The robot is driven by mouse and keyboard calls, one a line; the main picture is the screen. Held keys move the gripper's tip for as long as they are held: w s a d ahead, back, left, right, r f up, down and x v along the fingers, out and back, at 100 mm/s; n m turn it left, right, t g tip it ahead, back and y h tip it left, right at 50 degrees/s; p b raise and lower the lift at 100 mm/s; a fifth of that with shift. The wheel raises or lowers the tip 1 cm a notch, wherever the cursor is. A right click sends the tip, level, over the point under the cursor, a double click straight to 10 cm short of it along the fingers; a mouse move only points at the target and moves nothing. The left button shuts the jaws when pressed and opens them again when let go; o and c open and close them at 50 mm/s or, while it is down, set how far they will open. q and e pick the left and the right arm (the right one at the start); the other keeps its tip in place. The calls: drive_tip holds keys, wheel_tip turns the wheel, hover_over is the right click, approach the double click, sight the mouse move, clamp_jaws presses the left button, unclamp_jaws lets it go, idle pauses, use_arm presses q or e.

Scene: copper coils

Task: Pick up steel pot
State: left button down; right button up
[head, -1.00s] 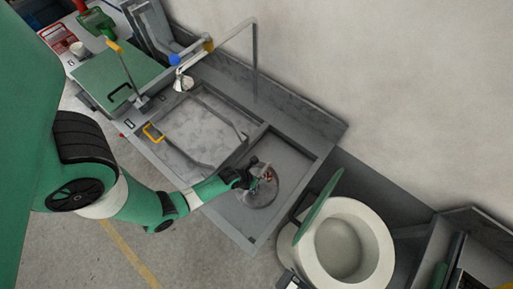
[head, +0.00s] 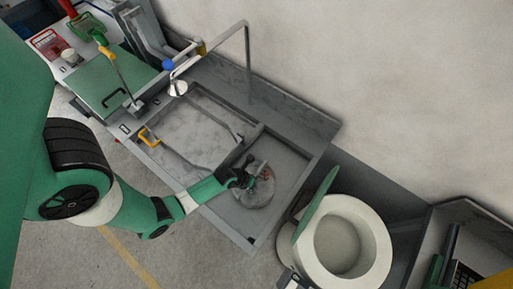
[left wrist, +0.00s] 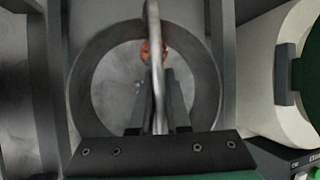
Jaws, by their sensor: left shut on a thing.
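The steel pot (head: 257,192) is a round, grey, open vessel at the right-hand basin of the grey sink bench. A bar-like handle (left wrist: 153,22) crosses over its mouth in the left wrist view, where the round rim (left wrist: 84,72) also shows. My left gripper (head: 247,181) is shut on this handle, with one finger on each side (left wrist: 156,88). A small orange-copper piece (left wrist: 147,53) shows inside the pot. I cannot tell whether the pot's base touches the basin floor. My right gripper is not in view.
The basin (head: 287,158) has free room behind the pot. A left basin (head: 192,122) with a yellow-gripped bar adjoins it, under a tall faucet (head: 247,55). A white round vessel (head: 377,212) with a green lid stands close to the right.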

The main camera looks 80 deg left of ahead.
use_arm(q)
drive_tip(key=v, duration=0.3)
drive_tip(key=p+v, duration=0.1)
drive_tip(key=v, duration=0.1)
drive_tip(key=d+p+v, duration=0.1)
drive_tip(key=v, duration=0.2)
drive_tip(key=shift+s+d+r, duration=0.1)
drive_tip(key=shift+s+r, duration=0.05)
drive_tip(key=shift+s, duration=0.15)
drive_tip(key=s+d+r, duration=0.3)
drive_tip(key=s+d, duration=0.1)
drive_tip(key=s, duration=0.3)
drive_tip(key=shift+s+r, duration=0.2)
drive_tip(key=shift+s, duration=0.2)
